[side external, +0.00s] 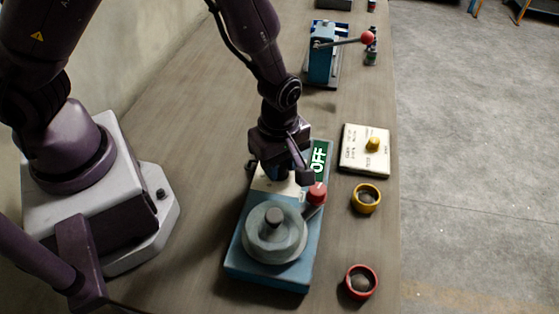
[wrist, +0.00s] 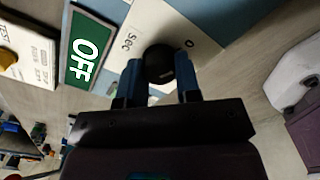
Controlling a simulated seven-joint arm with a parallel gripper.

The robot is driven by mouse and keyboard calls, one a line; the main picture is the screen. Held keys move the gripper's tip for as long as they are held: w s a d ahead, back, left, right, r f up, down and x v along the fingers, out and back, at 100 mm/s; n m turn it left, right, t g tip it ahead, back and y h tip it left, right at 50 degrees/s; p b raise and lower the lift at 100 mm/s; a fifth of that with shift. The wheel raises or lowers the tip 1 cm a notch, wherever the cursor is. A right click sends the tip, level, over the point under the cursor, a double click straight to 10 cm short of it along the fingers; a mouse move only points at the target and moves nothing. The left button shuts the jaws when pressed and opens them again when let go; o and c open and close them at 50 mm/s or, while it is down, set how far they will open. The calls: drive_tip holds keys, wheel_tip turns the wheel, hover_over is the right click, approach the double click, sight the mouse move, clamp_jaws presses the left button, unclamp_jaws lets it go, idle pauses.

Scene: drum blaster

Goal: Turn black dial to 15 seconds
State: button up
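The black dial (wrist: 160,65) is a round knob on a white plate (wrist: 190,25) in the wrist view. The printing "sec" and "0" shows beside it, but no 15 mark can be read. My gripper (wrist: 160,80) has its two blue fingers apart, one on each side of the dial. I cannot tell whether they touch it. In the side external view my gripper (side external: 277,172) points down over the back part of the blue machine (side external: 262,277), and it hides the dial there. The dial's pointer direction is not clear.
The machine has a grey round drum lid (side external: 275,233) and a red-knobbed lever (side external: 316,194). A green OFF sign (side external: 319,160) is beside my gripper. A beige box with a yellow button (side external: 373,143), a yellow ring (side external: 367,198) and a red-rimmed cup (side external: 361,281) stand right.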

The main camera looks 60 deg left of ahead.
drive_tip(key=shift+m, duration=0.4)
drive_tip(key=m, duration=0.6)
drive_tip(key=shift+m, duration=0.3)
drive_tip(key=m, duration=1.4)
drive_tip(key=shift+m, duration=2.8)
